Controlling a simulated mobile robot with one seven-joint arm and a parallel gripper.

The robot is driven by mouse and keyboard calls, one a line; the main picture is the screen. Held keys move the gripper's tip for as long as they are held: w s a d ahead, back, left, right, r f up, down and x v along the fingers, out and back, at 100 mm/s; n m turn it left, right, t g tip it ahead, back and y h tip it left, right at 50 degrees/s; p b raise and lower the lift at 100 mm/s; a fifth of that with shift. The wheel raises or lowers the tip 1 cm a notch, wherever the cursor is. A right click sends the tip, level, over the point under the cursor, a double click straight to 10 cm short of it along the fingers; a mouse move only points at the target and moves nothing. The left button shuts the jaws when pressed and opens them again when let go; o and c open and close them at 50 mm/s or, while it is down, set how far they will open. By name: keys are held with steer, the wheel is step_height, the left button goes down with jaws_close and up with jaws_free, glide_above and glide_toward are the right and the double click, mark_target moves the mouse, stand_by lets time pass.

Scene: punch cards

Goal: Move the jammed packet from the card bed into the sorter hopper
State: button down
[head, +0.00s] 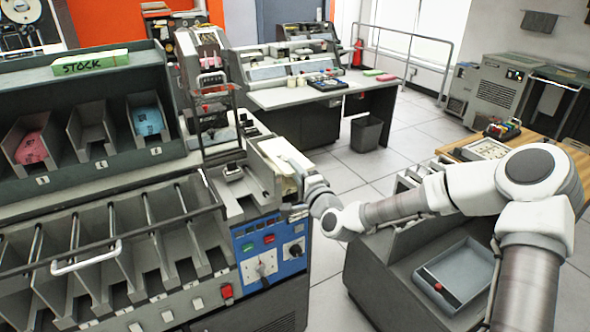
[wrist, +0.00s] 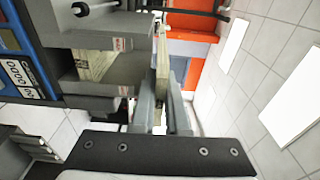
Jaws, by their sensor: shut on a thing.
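My gripper (head: 303,182) is at the right end of the grey pocketed machine, beside its upper bed. In the wrist view my gripper (wrist: 168,105) is shut on a thin tan packet (wrist: 162,52), which stands on edge between the fingers. Cream cards (head: 280,154) show at the machine's upper right end, just left of my gripper. In the wrist view a cream card stack (wrist: 96,65) sits in a grey holder (wrist: 88,38), left of the held packet and apart from it. I cannot tell for certain which part is the card bed and which the hopper.
A blue control panel (head: 270,250) with knobs is below my gripper. A grey pocket rack (head: 85,160) holds pink and blue cards at left. A grey unit with a shallow tray (head: 462,262) stands at right.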

mark_target(282, 154)
steer(key=shift+w, duration=0.1)
steer(key=shift+a+b+x, duration=0.2)
steer(key=shift+b+x, duration=0.65)
steer(key=shift+x, duration=1.3)
steer(key=shift+b+x, duration=0.45)
steer(key=shift+x, duration=0.65)
steer(key=shift+a, duration=0.1)
steer(key=shift+f+b, duration=1.05)
steer(key=shift+b, duration=0.1)
steer(key=shift+f, duration=0.15)
steer(key=shift+f+b, duration=0.5)
steer(key=shift+b, duration=0.25)
